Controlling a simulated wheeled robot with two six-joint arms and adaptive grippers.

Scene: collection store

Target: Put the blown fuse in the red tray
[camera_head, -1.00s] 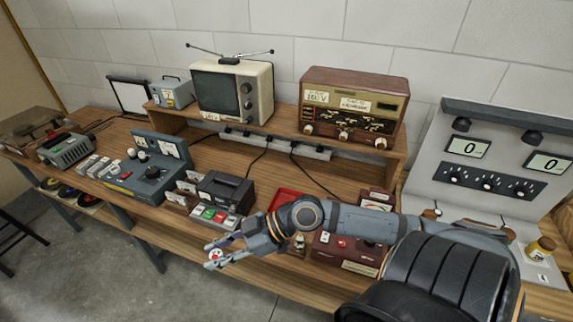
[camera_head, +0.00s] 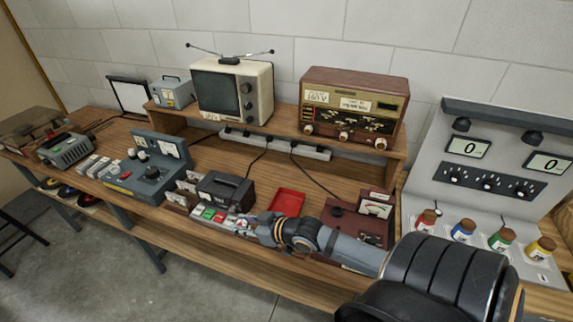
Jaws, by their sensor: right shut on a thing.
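The red tray (camera_head: 288,202) lies on the bench, right of the small black box, and looks empty. My right gripper (camera_head: 243,226) is over the bench's front part, left of and nearer than the tray. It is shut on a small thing. What it holds is too small and hidden by the fingers, so I cannot tell if it is the blown fuse. My left gripper is not in view.
A black box (camera_head: 225,190) stands left of the tray, with a panel of red and green keys (camera_head: 212,214) before it. A dark red meter box (camera_head: 376,207) stands right. Several coloured jars (camera_head: 463,230) stand at the far right.

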